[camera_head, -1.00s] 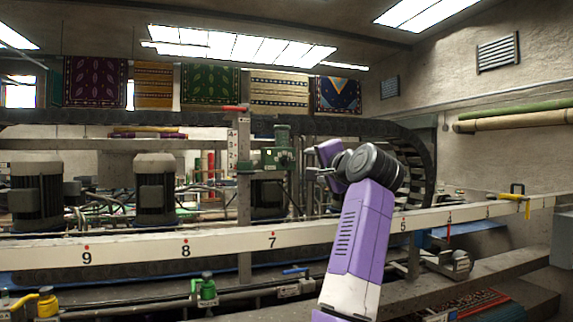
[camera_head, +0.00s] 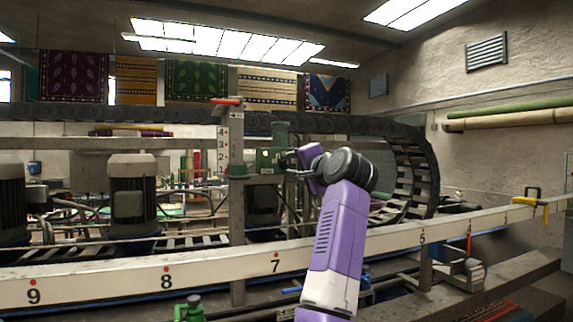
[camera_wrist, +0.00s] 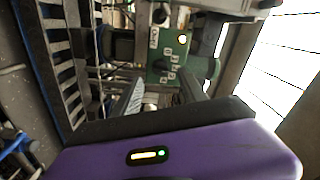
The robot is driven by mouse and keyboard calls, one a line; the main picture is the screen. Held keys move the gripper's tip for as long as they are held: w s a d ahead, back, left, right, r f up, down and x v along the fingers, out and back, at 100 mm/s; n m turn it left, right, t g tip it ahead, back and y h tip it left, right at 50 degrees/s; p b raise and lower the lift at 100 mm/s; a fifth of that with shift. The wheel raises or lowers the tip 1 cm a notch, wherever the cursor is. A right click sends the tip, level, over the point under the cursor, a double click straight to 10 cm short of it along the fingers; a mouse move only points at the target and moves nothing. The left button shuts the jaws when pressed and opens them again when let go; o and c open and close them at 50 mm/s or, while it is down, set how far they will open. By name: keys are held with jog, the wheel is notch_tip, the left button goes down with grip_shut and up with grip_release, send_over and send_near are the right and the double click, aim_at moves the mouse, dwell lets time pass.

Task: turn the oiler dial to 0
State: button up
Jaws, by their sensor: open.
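The green oiler unit (camera_head: 270,158) is mounted beside the upright post, left of my gripper. In the wrist view its green face (camera_wrist: 181,62) carries small white labels around a dark dial (camera_wrist: 161,66). The label numbers and the dial's pointer are too small to read. My gripper (camera_head: 287,161) is in front of the unit's right side in the head view. In the wrist view my gripper (camera_wrist: 160,92) is open, with its two fingers apart and the dial showing just beyond the gap. Nothing is between the fingers, and I see no contact with the dial.
A post with a red-handled lever (camera_head: 226,101) stands left of the oiler. Grey motors (camera_head: 133,195) are further left. The curved conveyor track (camera_head: 412,170) is at right.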

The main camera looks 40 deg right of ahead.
aim_at(287, 166)
jog(key=p+x, duration=0.1)
jog(key=x, duration=0.3)
jog(key=shift+w+d+r+p, duration=0.15)
jog(key=shift+w+p, duration=0.25)
jog(key=shift+w+d, duration=0.1)
jog(key=shift+w, duration=0.4)
jog(key=shift+f, duration=0.2)
grip_shut()
